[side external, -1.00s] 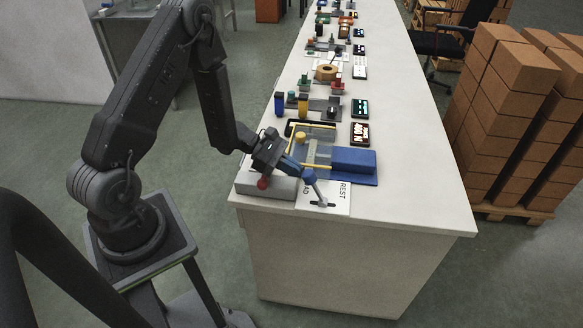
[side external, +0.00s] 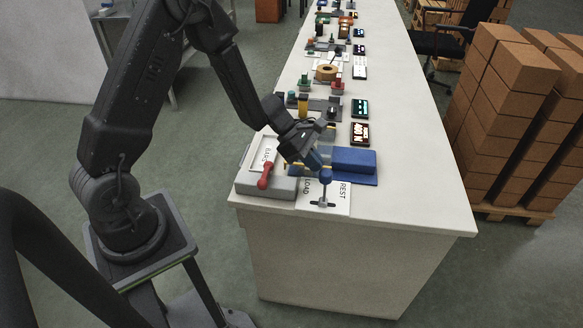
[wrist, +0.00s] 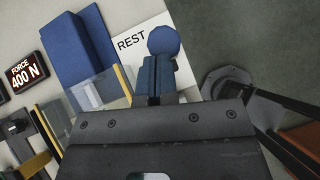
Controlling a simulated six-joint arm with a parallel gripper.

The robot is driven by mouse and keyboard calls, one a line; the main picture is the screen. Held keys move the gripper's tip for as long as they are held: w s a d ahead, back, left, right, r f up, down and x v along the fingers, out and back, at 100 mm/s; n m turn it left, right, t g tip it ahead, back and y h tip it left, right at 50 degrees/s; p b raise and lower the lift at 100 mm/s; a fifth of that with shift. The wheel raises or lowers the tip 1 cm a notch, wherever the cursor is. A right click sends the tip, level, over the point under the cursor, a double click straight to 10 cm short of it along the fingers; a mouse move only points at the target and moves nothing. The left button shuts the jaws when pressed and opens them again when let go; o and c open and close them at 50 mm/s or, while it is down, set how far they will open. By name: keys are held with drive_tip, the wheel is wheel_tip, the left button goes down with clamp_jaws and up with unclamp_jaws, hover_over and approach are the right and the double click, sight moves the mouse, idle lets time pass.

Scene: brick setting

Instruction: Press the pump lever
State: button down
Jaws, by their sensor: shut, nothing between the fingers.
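A lever with a blue ball knob (side external: 326,176) and a grey stem stands nearly upright on a white card (side external: 341,197) marked REST and LOAD. A red-handled lever (side external: 265,175) sits on a grey block (side external: 247,185) to its left. No label shows which one is the pump lever. My gripper (side external: 317,165) is close to the blue knob, on its upper left. In the wrist view the blue fingers (wrist: 154,75) are together with nothing between them. The blue knob (wrist: 163,40) is just beyond their tips; I cannot tell whether they touch.
A blue block (side external: 354,160) lies right of my gripper, with a clear panel and yellow bars (wrist: 85,92) beside it. A display (wrist: 28,72) reads FORCE 400 N. More devices run along the far bench. The bench's right front (side external: 420,205) is clear.

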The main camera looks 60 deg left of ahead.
drive_tip(key=shift+w+d+r+g+y, duration=0.15)
drive_tip(key=shift+w+d+g+y, duration=0.6)
drive_tip(key=shift+w+d, duration=1.45)
drive_tip(key=a+r, duration=0.3)
drive_tip(key=r, duration=0.6)
drive_tip(key=shift+s+a, duration=0.25)
drive_tip(key=shift+s, duration=0.2)
